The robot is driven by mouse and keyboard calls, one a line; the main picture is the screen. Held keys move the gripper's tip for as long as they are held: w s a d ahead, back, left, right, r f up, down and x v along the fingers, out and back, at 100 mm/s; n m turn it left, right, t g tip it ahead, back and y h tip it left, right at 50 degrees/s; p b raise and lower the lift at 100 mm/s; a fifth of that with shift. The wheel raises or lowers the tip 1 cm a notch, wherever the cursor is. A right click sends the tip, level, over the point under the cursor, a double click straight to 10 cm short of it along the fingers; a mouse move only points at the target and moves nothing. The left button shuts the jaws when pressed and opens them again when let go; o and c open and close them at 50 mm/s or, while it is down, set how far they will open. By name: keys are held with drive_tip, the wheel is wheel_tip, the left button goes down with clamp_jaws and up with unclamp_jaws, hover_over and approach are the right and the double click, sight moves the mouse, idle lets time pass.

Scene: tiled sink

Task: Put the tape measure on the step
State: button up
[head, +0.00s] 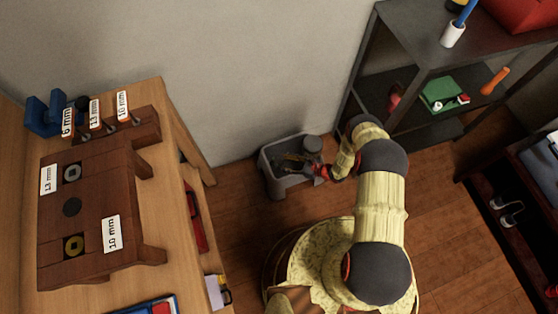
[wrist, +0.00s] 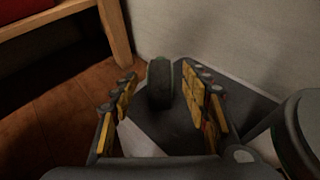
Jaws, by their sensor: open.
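My gripper (head: 297,163) reaches down over the grey step (head: 274,183) by the wall. In the wrist view my gripper (wrist: 160,104) is open, with its yellow-padded fingers apart. A dark rounded thing with a greenish edge, which looks like the tape measure (wrist: 160,82), stands on edge between the fingers, towards their tips. It appears to rest on the dark grey top of the step (wrist: 165,137); I see no finger clearly touching it. In the head view I cannot make out the tape measure near my gripper.
A wooden workbench (head: 172,120) is on the left, a dark shelf (head: 432,52) on the right. The wall is just behind the step.

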drive_tip(key=p+v, duration=0.2)
drive_tip(key=v, duration=0.5)
drive_tip(key=w+r+n+g, duration=0.2)
drive_tip(key=w+r+n, duration=0.15)
drive_tip(key=r, duration=0.55)
drive_tip(key=w+r+n+g, duration=0.15)
drive_tip(key=w+r, duration=0.25)
drive_tip(key=r, duration=0.6)
wheel_tip(320, 180, up, 25)
drive_tip(key=s+n+g+h, duration=0.1)
drive_tip(key=n+g+h, duration=0.15)
drive_tip(key=n, duration=0.55)
drive_tip(key=s+r+n+t+h, duration=0.1)
drive_tip(key=s+r+n+h, duration=0.15)
drive_tip(key=s+r, duration=0.6)
drive_tip(key=s+r+n+h, duration=0.25)
drive_tip(key=s+r, duration=0.25)
drive_tip(key=r, duration=0.7)
drive_tip(key=s+d+r+n+t+h, duration=0.2)
drive_tip(key=s+d+r, duration=0.1)
drive_tip(key=s, duration=0.5)
drive_tip(key=s+d+r+n+t+h, duration=0.2)
drive_tip(key=s+d+r+n, duration=0.1)
drive_tip(key=s+r, duration=0.3)
drive_tip(key=shift+s+d+t, duration=0.3)
drive_tip(key=shift+s+d, duration=0.1)
drive_tip(key=shift+s, duration=0.6)
